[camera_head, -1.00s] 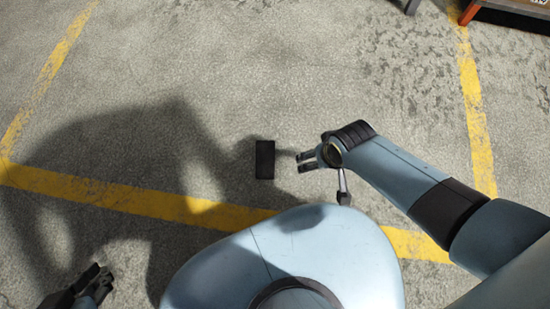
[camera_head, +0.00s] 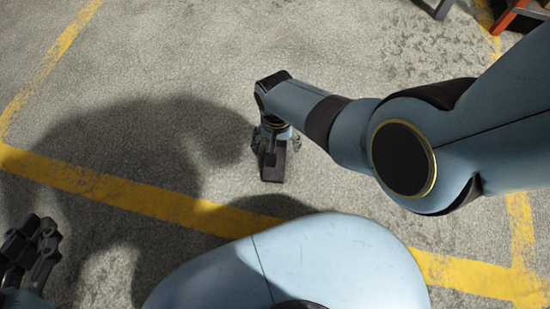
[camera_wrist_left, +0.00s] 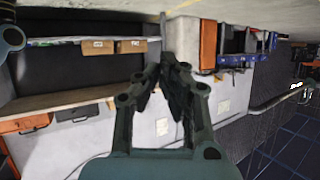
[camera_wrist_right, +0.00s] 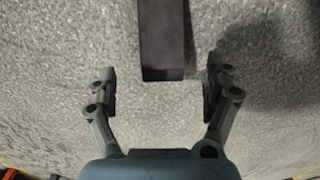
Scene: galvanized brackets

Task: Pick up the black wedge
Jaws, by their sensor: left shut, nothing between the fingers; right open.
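The black wedge (camera_head: 272,172) lies on the grey concrete floor in the head view, partly hidden under my right gripper (camera_head: 270,146). In the right wrist view the wedge (camera_wrist_right: 162,40) runs in from the top edge, with its near end level with the fingertips. My right gripper (camera_wrist_right: 160,88) is open, with one finger on each side of the wedge and a gap on both sides. My left gripper (camera_head: 36,236) is at the lower left of the head view, far from the wedge. In the left wrist view its fingers (camera_wrist_left: 164,80) are together and empty.
Yellow painted lines (camera_head: 120,195) cross the floor. An orange-legged piece of furniture (camera_head: 507,18) stands at the top right. The left wrist view shows shelves (camera_wrist_left: 60,103) with boxes. The floor around the wedge is clear.

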